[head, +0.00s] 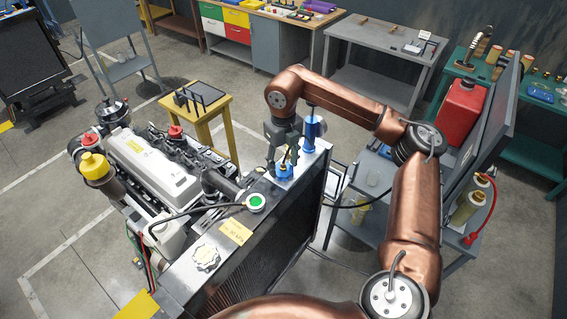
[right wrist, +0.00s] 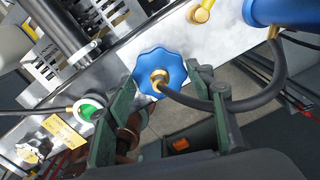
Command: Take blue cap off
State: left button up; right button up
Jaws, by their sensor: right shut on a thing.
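The blue cap (right wrist: 160,70) has a scalloped rim and a brass fitting with a black hose in its middle. In the head view the cap (head: 284,170) is at the far end of the radiator top (head: 233,205). My right gripper (right wrist: 163,88) has its green fingers on either side of the cap and is shut on it. In the head view this gripper (head: 283,158) points down and partly hides the cap. I cannot tell whether the cap still touches the radiator. My left gripper is out of view.
A blue cylinder (head: 313,128) stands beside the cap; the hose runs to it. A green button (head: 256,202) and silver cap (head: 206,258) are on the radiator top. The engine (head: 155,165) is left. A grey cart (head: 380,235) with a red can (head: 464,112) is right.

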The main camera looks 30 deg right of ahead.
jog(key=shift+f+n, duration=0.2)
jog(key=shift+n, duration=0.4)
jog(key=o, duration=1.8)
jog(key=shift+r, duration=0.15)
jog(key=shift+c, duration=0.6)
